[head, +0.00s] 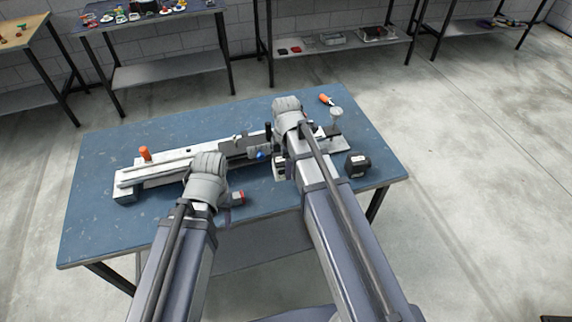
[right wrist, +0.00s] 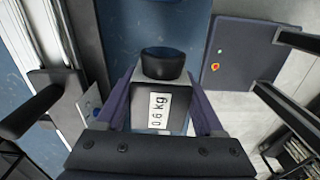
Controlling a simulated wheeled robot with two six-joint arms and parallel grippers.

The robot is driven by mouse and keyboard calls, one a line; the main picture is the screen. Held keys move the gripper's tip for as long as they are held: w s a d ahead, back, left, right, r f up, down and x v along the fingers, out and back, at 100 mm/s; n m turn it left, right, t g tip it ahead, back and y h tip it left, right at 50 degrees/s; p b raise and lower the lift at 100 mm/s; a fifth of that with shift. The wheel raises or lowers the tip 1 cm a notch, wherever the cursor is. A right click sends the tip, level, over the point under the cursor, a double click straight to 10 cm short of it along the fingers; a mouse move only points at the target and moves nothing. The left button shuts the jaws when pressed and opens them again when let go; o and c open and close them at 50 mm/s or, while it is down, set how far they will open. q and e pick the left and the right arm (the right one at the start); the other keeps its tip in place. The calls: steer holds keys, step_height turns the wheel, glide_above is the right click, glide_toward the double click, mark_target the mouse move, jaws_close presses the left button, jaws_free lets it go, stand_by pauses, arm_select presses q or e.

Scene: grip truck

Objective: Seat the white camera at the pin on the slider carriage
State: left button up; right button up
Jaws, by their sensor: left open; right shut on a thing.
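In the head view the camera (head: 279,169) is partly hidden by my right arm and lies just in front of the slider. The dark slider carriage (head: 238,148) sits on the long pale slider rail (head: 160,176). A dark block at the left of the right wrist view may be part of it. I cannot make out the pin. My left gripper (head: 229,200) is open, in front of the rail.
A small red-ended object (head: 238,198) lies beside my left gripper. A black labelled block (head: 358,164) stands at the right of the blue table (head: 100,222). An orange-handled tool (head: 326,99) and a white round-topped item (head: 336,112) are behind. The table's front left is clear.

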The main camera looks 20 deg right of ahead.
steer(key=shift+r+p, duration=3.75)
steer(key=shift+r, duration=0.05)
arm_select(q)
step_height(320, 180, up, 8)
steer(key=shift+f, duration=0.25)
